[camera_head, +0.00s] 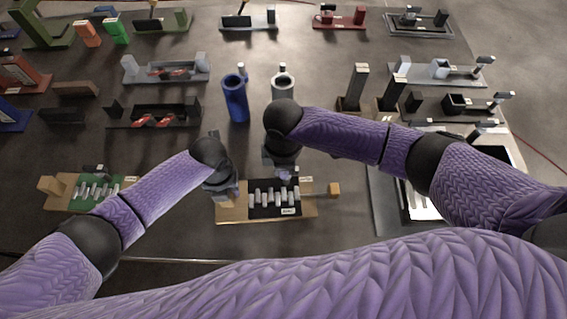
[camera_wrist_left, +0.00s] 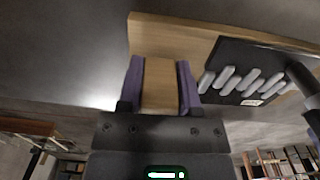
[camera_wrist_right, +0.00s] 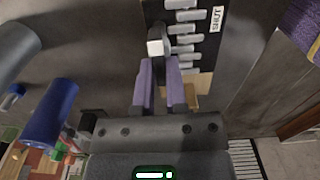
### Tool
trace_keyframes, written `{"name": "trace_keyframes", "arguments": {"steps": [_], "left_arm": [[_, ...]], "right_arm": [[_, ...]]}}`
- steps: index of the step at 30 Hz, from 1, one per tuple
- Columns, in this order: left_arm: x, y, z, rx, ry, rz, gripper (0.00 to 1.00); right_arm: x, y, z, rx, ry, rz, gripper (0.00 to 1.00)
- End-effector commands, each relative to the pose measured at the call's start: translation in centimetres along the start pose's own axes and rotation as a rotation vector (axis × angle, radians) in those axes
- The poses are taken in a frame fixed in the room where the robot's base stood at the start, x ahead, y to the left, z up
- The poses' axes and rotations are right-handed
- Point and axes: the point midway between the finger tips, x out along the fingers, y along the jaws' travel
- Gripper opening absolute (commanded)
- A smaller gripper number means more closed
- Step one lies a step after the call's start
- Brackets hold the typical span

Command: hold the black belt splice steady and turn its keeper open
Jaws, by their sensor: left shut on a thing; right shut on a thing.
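The black belt splice (camera_head: 262,211) sits on a wooden board (camera_head: 236,214) in front of me, with a row of grey pegs across it. It also shows in the left wrist view (camera_wrist_left: 228,86) and the right wrist view (camera_wrist_right: 154,10), where a label reads SHUT (camera_wrist_right: 216,18). My left gripper (camera_head: 227,188) is shut on the board's wooden end block (camera_wrist_left: 160,85), one purple finger on each side. My right gripper (camera_head: 285,174) is at the far edge of the splice, shut on the keeper; the keeper's pale end (camera_wrist_right: 155,47) shows just beyond its fingers (camera_wrist_right: 160,82). The grip itself is partly hidden.
A green splice (camera_head: 98,191) on a wooden base lies to the left. A blue cylinder (camera_head: 236,100) and a grey cylinder (camera_head: 283,86) stand beyond my grippers. A grey tray (camera_head: 386,205) lies to the right. Several fixtures fill the far table.

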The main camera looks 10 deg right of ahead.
Motion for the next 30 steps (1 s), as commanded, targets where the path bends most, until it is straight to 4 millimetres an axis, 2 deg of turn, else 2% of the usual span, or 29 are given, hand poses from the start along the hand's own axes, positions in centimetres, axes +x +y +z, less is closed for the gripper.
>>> {"name": "trace_keyframes", "arguments": {"steps": [16,17,21,30], "left_arm": [[0.02,0.07,-0.04,0.000,0.001,0.002,0.00],[0.02,0.07,-0.03,0.000,0.001,0.002,0.00],[0.02,0.06,-0.03,0.001,0.001,0.002,0.00],[0.02,0.05,-0.03,0.001,0.001,0.002,0.00]], "right_arm": [[-0.06,0.05,0.02,-0.022,0.000,0.002,0.00],[-0.06,0.05,0.02,-0.022,0.000,0.002,0.22],[-0.04,0.04,0.01,-0.021,0.000,0.001,0.51],[-0.29,0.04,-0.02,-0.021,0.001,0.001,0.51]]}}
